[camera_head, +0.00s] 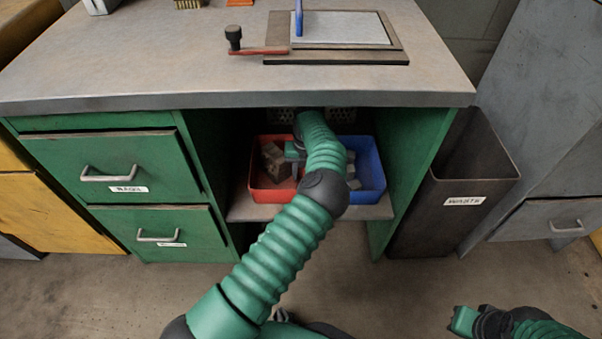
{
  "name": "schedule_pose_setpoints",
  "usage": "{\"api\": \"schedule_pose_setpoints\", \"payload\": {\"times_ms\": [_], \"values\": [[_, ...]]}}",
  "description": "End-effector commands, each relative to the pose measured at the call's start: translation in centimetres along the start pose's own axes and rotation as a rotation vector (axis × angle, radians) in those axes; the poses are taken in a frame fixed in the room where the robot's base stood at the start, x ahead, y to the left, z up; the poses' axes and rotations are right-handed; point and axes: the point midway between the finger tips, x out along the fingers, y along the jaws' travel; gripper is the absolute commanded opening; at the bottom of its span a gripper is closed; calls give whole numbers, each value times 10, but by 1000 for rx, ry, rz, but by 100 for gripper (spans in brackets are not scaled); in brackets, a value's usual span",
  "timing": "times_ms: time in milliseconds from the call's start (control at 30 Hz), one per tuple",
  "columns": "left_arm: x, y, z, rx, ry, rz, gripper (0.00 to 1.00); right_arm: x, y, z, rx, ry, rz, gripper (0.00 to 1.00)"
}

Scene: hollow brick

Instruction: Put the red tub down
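The red tub (273,197) sits on the open shelf under the workbench, with greyish-brown blocks (274,161) in it. My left gripper (294,153) is at the tub's right side, and my green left arm covers that part of the tub. I cannot make out its fingers or whether they hold the rim. The tub looks level and at the shelf surface; a small gap under it cannot be ruled out. My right gripper (462,321) is low at the right, away from the tub, and its fingers are too small to read.
A blue tub (371,177) with grey pieces stands right of the red tub, partly behind my arm. The shelf (350,212) has green walls on both sides. Green drawers (116,165) are at left, a dark waste bin (455,190) at right. The benchtop (180,65) is above.

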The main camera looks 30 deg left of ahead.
Motion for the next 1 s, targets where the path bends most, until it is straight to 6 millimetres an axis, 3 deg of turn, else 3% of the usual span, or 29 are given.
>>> {"api": "schedule_pose_setpoints", "payload": {"times_ms": [367, 867, 1000], "values": [[-71, 0, 0, 1, -1, 1, 25, -43, 0, -10, 1, 0, 0, 0], [-72, 0, 1, 1, -3, -1, 25, -41, 0, -10, 1, 0, 0, 0], [-73, 10, 11, 3, -44, -7, 25, -37, 0, -9, 1, 0, 0, 0]]}}
